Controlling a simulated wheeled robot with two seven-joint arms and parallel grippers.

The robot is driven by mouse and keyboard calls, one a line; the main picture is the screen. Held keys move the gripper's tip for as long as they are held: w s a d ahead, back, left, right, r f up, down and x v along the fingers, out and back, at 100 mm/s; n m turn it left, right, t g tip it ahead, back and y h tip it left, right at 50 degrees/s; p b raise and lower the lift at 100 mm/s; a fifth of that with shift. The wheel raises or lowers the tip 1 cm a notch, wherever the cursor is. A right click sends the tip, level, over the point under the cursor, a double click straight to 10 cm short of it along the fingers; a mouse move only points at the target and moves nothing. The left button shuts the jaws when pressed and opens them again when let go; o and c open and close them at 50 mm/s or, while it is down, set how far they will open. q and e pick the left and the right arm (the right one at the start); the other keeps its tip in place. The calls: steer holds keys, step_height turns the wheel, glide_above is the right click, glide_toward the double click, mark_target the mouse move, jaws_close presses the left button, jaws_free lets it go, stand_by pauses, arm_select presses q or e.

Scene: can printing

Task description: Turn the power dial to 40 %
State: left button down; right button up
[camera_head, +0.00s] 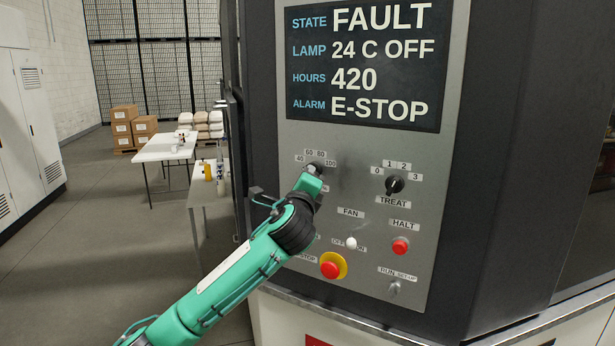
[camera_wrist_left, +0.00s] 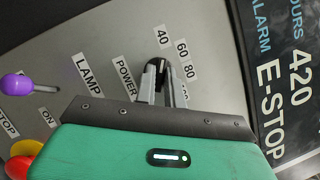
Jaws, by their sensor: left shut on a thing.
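The power dial (camera_wrist_left: 161,66) is a small dark knob on the grey control panel. In the wrist view, its scale shows 40, 60, 80 and a partly hidden 100, beside a POWER label (camera_wrist_left: 124,77). My left gripper (camera_wrist_left: 161,82) is shut on the dial, with one finger on each side of it. The dial's visible end lies close to the 40 label (camera_wrist_left: 162,36); its exact pointer setting is hard to tell. In the head view, the dial is mostly hidden by my left gripper (camera_head: 315,168), below the 60 and 80 labels. My right gripper is not in view.
A TREAT dial (camera_head: 394,185), a white-tipped switch (camera_head: 351,243), a red HALT button (camera_head: 400,246) and a red emergency stop (camera_head: 331,266) sit nearby. The display (camera_head: 365,65) reads FAULT and E-STOP. A purple-tipped lever (camera_wrist_left: 16,85) juts out beyond the LAMP label.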

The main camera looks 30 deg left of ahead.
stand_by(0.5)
arm_select(q)
steer(key=c, duration=1.5)
jaws_free()
steer(key=shift+a, duration=0.1)
steer(key=shift+s, duration=0.1)
steer(key=b+v, duration=0.5)
steer(key=v, duration=0.8)
steer(key=shift+s+d+f+b, duration=0.1)
steer(key=shift+s+d+b, duration=0.1)
steer(key=shift+s+b, duration=0.1)
